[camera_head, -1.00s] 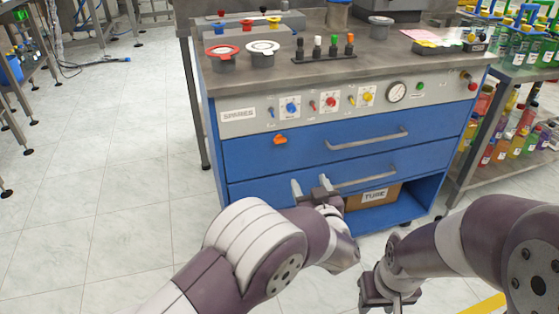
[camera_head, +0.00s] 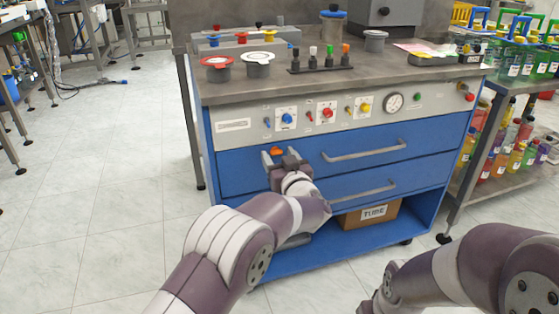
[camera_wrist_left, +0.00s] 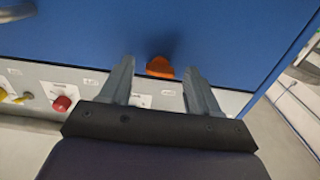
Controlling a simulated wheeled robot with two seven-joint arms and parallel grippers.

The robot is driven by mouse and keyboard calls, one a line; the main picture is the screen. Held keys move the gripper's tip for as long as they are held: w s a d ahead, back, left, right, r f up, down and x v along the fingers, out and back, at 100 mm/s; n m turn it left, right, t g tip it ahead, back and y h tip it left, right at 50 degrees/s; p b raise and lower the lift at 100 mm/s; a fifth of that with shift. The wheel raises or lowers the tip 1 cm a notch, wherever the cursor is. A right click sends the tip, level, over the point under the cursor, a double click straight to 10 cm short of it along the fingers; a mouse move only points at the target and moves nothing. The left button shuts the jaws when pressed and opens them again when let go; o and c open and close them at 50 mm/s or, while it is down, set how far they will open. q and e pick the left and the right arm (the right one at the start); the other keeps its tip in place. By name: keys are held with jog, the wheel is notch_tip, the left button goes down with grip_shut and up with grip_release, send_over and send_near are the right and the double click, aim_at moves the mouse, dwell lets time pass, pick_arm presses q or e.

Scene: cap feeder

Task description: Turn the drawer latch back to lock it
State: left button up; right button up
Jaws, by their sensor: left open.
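The drawer latch is a small orange knob (camera_head: 277,151) on the left part of the blue upper drawer front (camera_head: 235,172). It also shows in the left wrist view (camera_wrist_left: 160,66), beyond and between the two fingertips. My left gripper (camera_head: 279,158) is open and empty, with its fingers pointing at the drawer front just below the latch. In the left wrist view the fingers (camera_wrist_left: 160,72) stand on either side of the latch, and I see no contact. My right arm is at the lower right of the head view; its gripper is mostly out of the picture.
The upper drawer handle (camera_head: 364,152) is right of the latch. A lower handle (camera_head: 363,190) and a box marked TUBE (camera_head: 370,214) are below. A panel with knobs and a gauge (camera_head: 393,102) is above. The floor at left (camera_head: 100,190) is clear.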

pick_arm(q)
jog(key=shift+c, duration=0.3)
jog(key=c, duration=1)
